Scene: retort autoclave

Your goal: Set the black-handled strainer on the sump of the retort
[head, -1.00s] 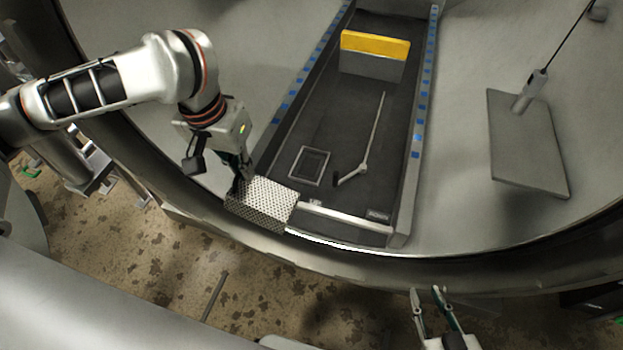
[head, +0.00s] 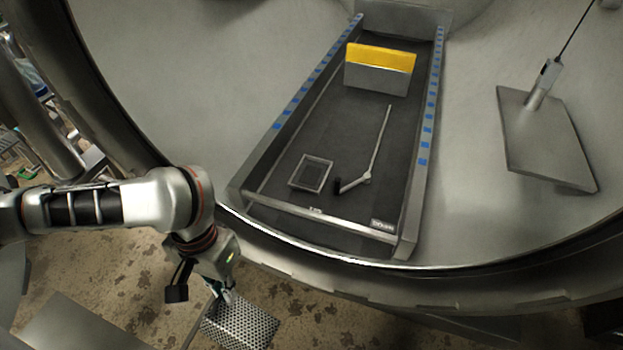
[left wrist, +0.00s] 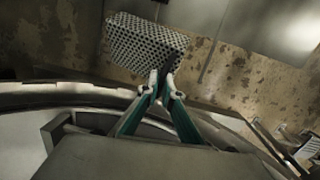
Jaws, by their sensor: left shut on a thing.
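The strainer is a perforated metal box (head: 240,322). My left gripper (head: 224,295) is shut on its dark handle and holds it outside the retort's front rim, above the floor. In the left wrist view the perforated box (left wrist: 145,42) hangs beyond my fingertips (left wrist: 164,90), which hide much of the handle. The sump (head: 311,174) appears as a small square framed opening in the dark floor of the retort (head: 470,200), with nothing on it. My right gripper is not in the head view.
A rod with a black end (head: 366,172) lies right of the sump. A yellow-topped block (head: 380,68) stands farther back. A crossbar (head: 320,217) and side rails bound the channel's near end. A grey plate on a rod (head: 545,140) is at the right. The retort's curved rim (head: 350,262) lies between strainer and sump.

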